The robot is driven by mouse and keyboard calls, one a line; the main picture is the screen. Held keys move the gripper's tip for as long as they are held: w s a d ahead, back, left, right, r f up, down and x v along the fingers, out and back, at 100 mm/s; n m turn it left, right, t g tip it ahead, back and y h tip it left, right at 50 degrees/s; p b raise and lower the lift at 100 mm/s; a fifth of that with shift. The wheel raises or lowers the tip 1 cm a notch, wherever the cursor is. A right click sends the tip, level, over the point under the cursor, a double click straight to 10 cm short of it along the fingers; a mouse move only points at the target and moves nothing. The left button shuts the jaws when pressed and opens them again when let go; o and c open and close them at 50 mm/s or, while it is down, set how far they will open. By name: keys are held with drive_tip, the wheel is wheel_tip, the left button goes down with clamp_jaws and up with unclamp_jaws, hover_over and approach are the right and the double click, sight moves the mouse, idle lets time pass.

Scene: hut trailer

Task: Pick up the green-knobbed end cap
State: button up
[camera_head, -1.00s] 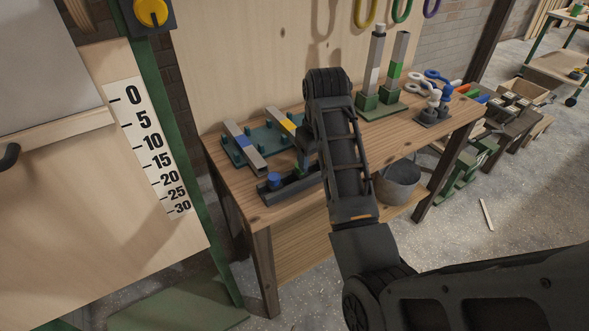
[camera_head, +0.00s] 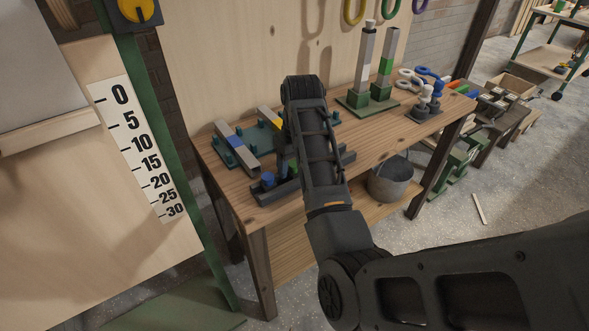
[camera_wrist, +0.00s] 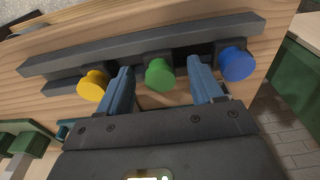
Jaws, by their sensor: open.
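The green-knobbed end cap (camera_wrist: 160,75) sits in a dark grey rack (camera_wrist: 140,42) on the wooden table. In the wrist view, a yellow-knobbed cap (camera_wrist: 93,85) is to its left and a blue-knobbed cap (camera_wrist: 236,64) to its right. My gripper (camera_wrist: 160,82) is open, with one blue finger on each side of the green knob. I cannot tell whether the fingers touch it. In the head view my arm hides most of the rack; the blue knob (camera_head: 268,179) shows at its left end.
A green pegged board (camera_head: 236,152) with striped bars lies behind the rack. Two upright posts on a green base (camera_head: 366,105) stand farther right, beside a stand with rings (camera_head: 426,108). A bucket (camera_head: 391,182) is below on the lower shelf.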

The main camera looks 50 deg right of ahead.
drive_tip(key=shift+f, duration=0.3)
drive_tip(key=shift+c, duration=0.4)
drive_tip(key=c, duration=1)
